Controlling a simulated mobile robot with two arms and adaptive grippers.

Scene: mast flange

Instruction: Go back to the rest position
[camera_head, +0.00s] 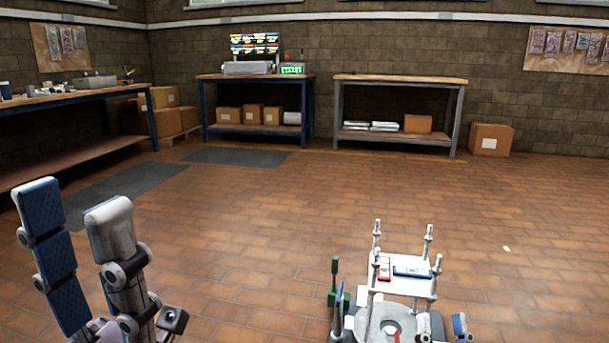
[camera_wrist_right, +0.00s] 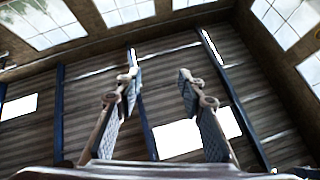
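My left gripper (camera_head: 73,196) stands upright at the lower left of the head view. Its two blue-padded fingers are apart, with nothing between them. My right gripper (camera_wrist_right: 158,77) shows in the right wrist view, pointing up toward the ceiling. Its two fingers are apart and the gap is empty. In the head view, a small grey and blue part at the bottom edge, right of centre, may belong to my right gripper; it is too cut off to be sure.
A white rack (camera_head: 405,285) with posts holds a red item (camera_head: 384,268) and a blue item (camera_head: 411,272). A green-handled tool (camera_head: 335,270) is beside it. Workbenches (camera_head: 400,79) and a cardboard box (camera_head: 491,139) stand along the back wall. The tiled floor (camera_head: 270,230) between is clear.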

